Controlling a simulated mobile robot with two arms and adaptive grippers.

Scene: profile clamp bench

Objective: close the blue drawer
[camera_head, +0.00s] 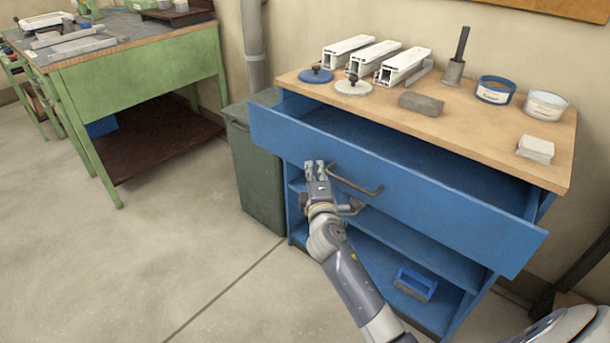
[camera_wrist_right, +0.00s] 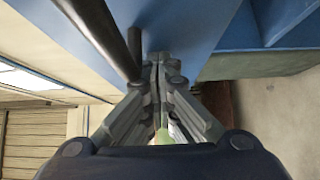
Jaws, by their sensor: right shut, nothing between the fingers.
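The blue drawer (camera_head: 390,184) stands pulled out of the blue cabinet under the wooden top, and its inside shows as empty where visible. Its bar handle (camera_head: 356,184) is on the front panel. My right gripper (camera_head: 316,170) is shut and empty, at the front panel just left of the handle. In the right wrist view the shut fingertips (camera_wrist_right: 158,62) point at the blue drawer front (camera_wrist_right: 190,22), with the dark handle bar (camera_wrist_right: 100,40) beside them. I cannot tell whether the fingertips touch the panel. My left gripper is not in view.
The wooden top (camera_head: 460,125) carries white profiles (camera_head: 402,67), a grey block (camera_head: 421,104), tins (camera_head: 495,90) and other small items. A blue bin (camera_head: 415,285) sits on the low shelf. A dark green bin (camera_head: 257,170) stands left of the cabinet. Floor in front is clear.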

